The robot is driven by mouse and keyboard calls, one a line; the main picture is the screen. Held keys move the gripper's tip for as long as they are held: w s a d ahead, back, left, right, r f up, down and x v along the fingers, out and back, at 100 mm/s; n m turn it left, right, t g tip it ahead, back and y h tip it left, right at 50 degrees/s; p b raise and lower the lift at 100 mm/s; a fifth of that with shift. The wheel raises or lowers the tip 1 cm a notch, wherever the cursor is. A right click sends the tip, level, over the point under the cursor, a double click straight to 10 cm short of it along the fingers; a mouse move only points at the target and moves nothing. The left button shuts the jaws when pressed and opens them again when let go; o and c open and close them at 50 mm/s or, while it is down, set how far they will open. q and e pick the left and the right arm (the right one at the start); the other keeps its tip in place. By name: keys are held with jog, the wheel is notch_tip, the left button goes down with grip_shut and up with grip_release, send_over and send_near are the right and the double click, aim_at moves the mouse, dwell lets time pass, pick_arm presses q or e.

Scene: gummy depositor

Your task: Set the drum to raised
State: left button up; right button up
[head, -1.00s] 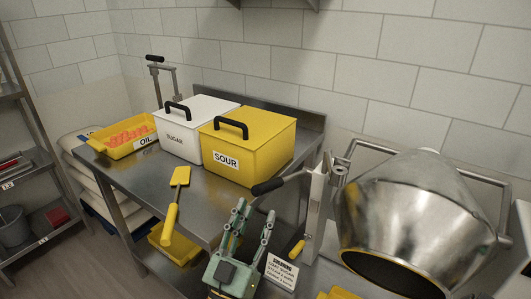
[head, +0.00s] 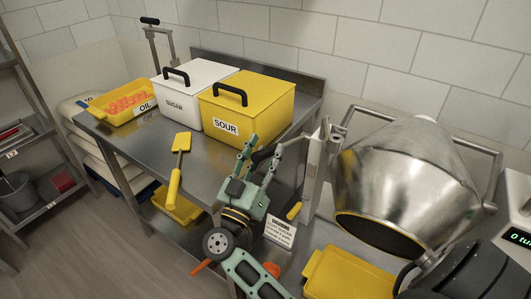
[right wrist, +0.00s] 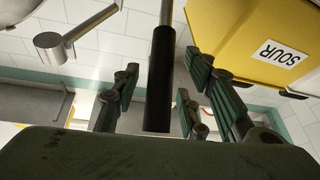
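The steel drum (head: 415,180) hangs in a tubular frame at the right of the head view, its dark, yellow-edged mouth tilted down toward the front. Left of it stands a grey upright bracket (head: 313,180) with a lever. My right gripper (head: 263,152) is open at the lever's handle, which it largely hides in the head view. In the right wrist view the black lever handle (right wrist: 160,80) runs between the spread fingers (right wrist: 155,105), with gaps visible on both sides. My left gripper is not in view.
The steel table holds a yellow SOUR bin (head: 250,105), a white SUGAR bin (head: 190,98), an orange-filled OIL tray (head: 122,103) and a yellow scraper (head: 178,165). A yellow tray (head: 345,275) lies below the drum. A sign (head: 280,230) stands near my arm.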

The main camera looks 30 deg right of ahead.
grip_shut()
dwell(0.3)
dwell(0.3)
